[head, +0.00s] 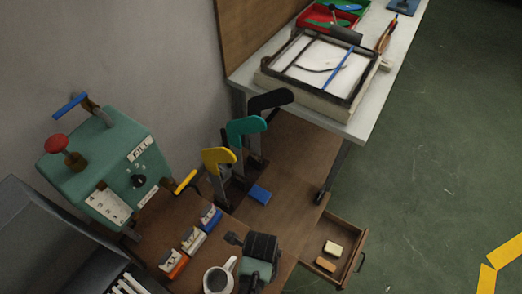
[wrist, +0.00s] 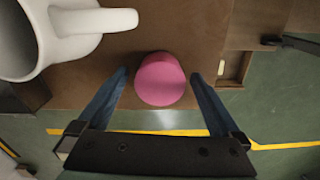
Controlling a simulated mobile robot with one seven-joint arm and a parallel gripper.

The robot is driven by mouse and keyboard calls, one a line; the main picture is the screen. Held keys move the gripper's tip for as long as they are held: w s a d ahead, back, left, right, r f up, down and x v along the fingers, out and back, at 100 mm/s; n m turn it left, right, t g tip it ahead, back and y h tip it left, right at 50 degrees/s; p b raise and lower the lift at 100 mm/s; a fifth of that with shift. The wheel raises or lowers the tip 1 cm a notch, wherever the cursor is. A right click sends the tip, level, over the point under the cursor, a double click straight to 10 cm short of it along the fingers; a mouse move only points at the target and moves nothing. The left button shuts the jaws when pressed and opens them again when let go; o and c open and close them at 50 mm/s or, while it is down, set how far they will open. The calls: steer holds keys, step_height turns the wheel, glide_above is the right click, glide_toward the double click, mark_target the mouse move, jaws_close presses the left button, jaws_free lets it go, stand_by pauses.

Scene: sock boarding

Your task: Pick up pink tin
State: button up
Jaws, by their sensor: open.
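The pink tin (wrist: 161,80) shows in the wrist view as a round, smooth pink shape on the brown wooden top, near its edge. My gripper (wrist: 159,76) is open, with one blue-grey finger on each side of the tin. A gap shows between the tin and each finger. I cannot tell how far the fingertips are above the wood. In the head view I do not see the tin; the dark and teal parts near the mug may hide it.
A white mug (wrist: 55,40) stands close on the left of the tin; it also shows in the head view (head: 216,281). Several small boxes (head: 193,240), a green machine (head: 110,165) and coloured sock boards (head: 246,129) stand farther off. An open drawer (head: 349,235) juts out right.

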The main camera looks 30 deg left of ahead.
steer(key=c, duration=1.4)
steer(key=shift+r, duration=0.1)
